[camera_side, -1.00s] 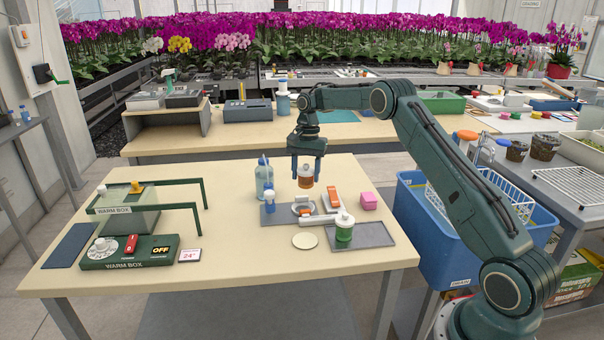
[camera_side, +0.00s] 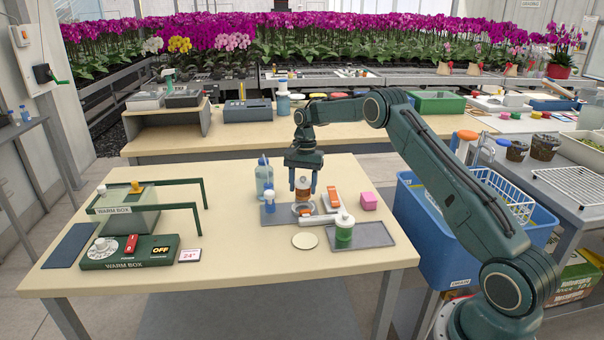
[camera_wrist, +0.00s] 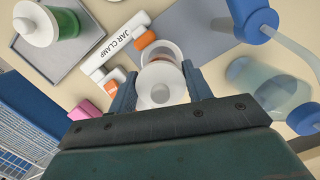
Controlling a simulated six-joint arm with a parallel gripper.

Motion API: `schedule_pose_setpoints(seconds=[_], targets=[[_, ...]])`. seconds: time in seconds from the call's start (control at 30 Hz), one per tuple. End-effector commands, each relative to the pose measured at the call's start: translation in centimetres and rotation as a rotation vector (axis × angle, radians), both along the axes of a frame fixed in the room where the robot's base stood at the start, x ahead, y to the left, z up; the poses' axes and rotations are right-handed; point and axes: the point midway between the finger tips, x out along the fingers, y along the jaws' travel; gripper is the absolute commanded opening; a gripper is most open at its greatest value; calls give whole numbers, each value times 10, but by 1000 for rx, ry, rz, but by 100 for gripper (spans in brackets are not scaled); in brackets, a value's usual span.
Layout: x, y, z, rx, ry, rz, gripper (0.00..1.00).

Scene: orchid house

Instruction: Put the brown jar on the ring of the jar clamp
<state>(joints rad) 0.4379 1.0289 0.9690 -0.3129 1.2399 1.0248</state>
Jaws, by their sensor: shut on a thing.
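The brown jar (camera_side: 303,190), an amber body with a white cap, is upright between the fingers of my gripper (camera_side: 302,184). My gripper is shut on it, and its fingers (camera_wrist: 160,90) flank the jar's white cap (camera_wrist: 160,94) in the wrist view. The jar clamp (camera_side: 317,220) is white with orange parts and carries its name in the wrist view (camera_wrist: 112,50). Its ring (camera_side: 297,210) is directly below or around the jar's bottom. I cannot tell whether the jar touches the ring, as fingers and jar partly hide it.
A green jar (camera_side: 344,228) stands on a grey tray (camera_side: 374,234) to the right. A pink cube (camera_side: 369,202) is nearby.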

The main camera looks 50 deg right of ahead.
Motion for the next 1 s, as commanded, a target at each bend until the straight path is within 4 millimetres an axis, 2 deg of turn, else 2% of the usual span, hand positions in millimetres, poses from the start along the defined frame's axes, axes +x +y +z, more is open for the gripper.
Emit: schedule_pose_setpoints(seconds=[0.3,0.83,0.87,0.97,1.0], targets=[[0,0,-39,0,2,-1,23],[0,0,-47,-1,0,-1,23],[0,0,-48,0,1,-1,51],[0,0,-47,0,1,-1,71],[0,0,-47,0,1,-1,71]])
